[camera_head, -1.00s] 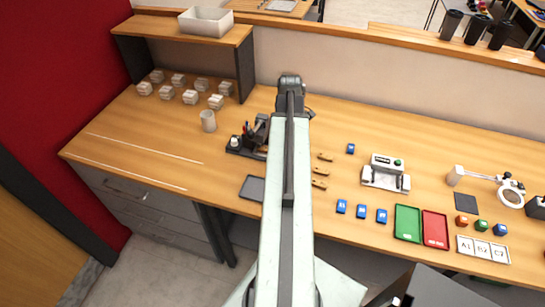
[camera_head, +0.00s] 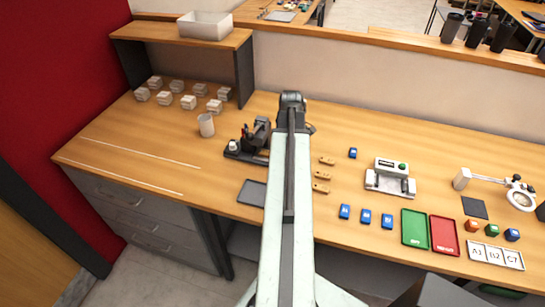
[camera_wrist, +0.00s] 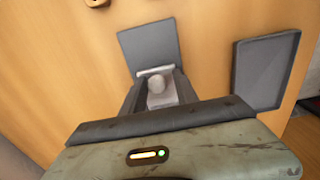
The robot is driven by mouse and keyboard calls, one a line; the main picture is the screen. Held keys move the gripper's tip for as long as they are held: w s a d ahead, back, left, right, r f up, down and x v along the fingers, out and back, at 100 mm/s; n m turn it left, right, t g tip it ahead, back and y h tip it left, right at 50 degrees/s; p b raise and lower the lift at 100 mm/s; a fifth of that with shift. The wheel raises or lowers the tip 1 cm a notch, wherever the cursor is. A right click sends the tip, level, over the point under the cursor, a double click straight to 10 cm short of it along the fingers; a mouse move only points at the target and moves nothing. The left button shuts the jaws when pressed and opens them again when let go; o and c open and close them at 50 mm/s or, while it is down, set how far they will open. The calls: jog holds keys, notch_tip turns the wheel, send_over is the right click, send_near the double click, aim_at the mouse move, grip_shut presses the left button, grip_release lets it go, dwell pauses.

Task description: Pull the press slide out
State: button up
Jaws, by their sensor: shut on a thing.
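In the head view, a dark press (camera_head: 256,138) stands on the desk just left of my arm, with its right side partly behind the arm. My gripper's fingers are hidden there by my own arm. In the wrist view, my gripper (camera_wrist: 156,92) is shut on a pale knob-like piece (camera_wrist: 157,84) that shows between its two dark fingers. A pale crossbar (camera_wrist: 155,71) lies just beyond it, at the edge of a flat grey plate (camera_wrist: 149,44). I take this held piece for the press slide; how far out it sits cannot be told.
A dark shallow tray (camera_head: 251,193) lies in front of the press; it also shows at right in the wrist view (camera_wrist: 264,72). A white cup (camera_head: 206,126) is left of the press. Small wooden pieces (camera_head: 322,175) and blue blocks (camera_head: 366,216) lie right of my arm.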

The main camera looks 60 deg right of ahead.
jog(key=shift+s+d+f, duration=0.1)
jog(key=shift+s+d, duration=0.25)
jog(key=shift+s, duration=0.7)
jog(key=shift+s+d+f, duration=0.1)
jog(key=shift+s+d, duration=0.25)
jog(key=shift+s, duration=0.75)
jog(key=shift+s+d, duration=0.35)
jog(key=shift+s, duration=0.7)
jog(key=o, duration=0.8)
jog(key=shift+c, duration=0.2)
notch_tip(320, 180, up, 7)
jog(key=p, duration=0.7)
jog(key=shift+w+d, duration=0.15)
